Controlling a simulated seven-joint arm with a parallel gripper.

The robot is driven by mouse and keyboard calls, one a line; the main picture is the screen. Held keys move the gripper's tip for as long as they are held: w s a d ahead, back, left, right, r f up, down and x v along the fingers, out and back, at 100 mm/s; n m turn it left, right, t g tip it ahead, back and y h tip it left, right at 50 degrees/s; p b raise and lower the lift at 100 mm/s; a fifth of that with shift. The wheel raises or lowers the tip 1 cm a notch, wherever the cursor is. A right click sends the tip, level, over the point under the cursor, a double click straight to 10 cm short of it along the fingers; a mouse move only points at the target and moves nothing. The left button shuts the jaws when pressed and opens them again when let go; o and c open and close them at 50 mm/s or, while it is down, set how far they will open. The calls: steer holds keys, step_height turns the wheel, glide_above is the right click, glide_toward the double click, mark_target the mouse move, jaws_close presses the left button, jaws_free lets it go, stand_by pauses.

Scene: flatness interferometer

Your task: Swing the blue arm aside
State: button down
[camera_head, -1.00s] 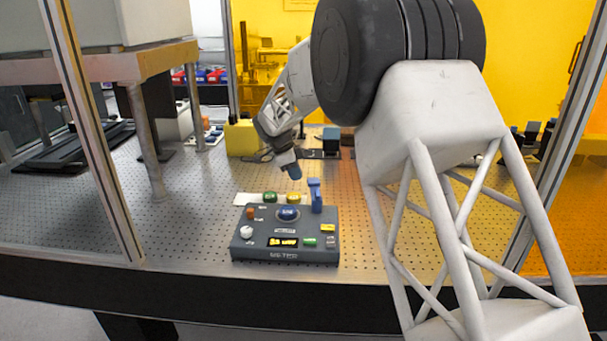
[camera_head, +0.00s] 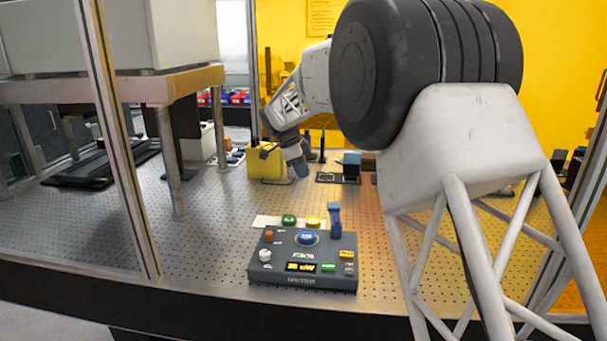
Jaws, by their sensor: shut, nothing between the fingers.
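The blue arm (camera_head: 335,220) stands upright at the back right of a dark grey control box (camera_head: 302,280). A round blue button (camera_head: 307,238) sits to its left on the box top. My gripper (camera_head: 299,168) is shut and empty. It hangs above and behind the box, up and to the left of the blue arm, with a clear gap between them. The fingertips are small and partly blend together in this view.
The box also carries green, yellow, orange and white knobs and small labels. A yellow block (camera_head: 266,163) and a dark device with a blue block (camera_head: 351,164) stand behind. A glass frame post (camera_head: 128,150) rises at left. The perforated table (camera_head: 215,225) is clear left of the box.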

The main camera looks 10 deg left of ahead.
steer(key=c, duration=1.2)
jaws_free()
steer(key=shift+d, duration=0.15)
steer(key=shift+o, duration=0.3)
steer(key=shift+s+d+n, duration=0.15)
steer(key=shift+n, duration=0.15)
steer(key=n+y, duration=0.4)
steer(key=n, duration=1.4)
glide_above(337, 218)
steer(key=shift+f, duration=1.05)
steer(key=shift+f, duration=3.9)
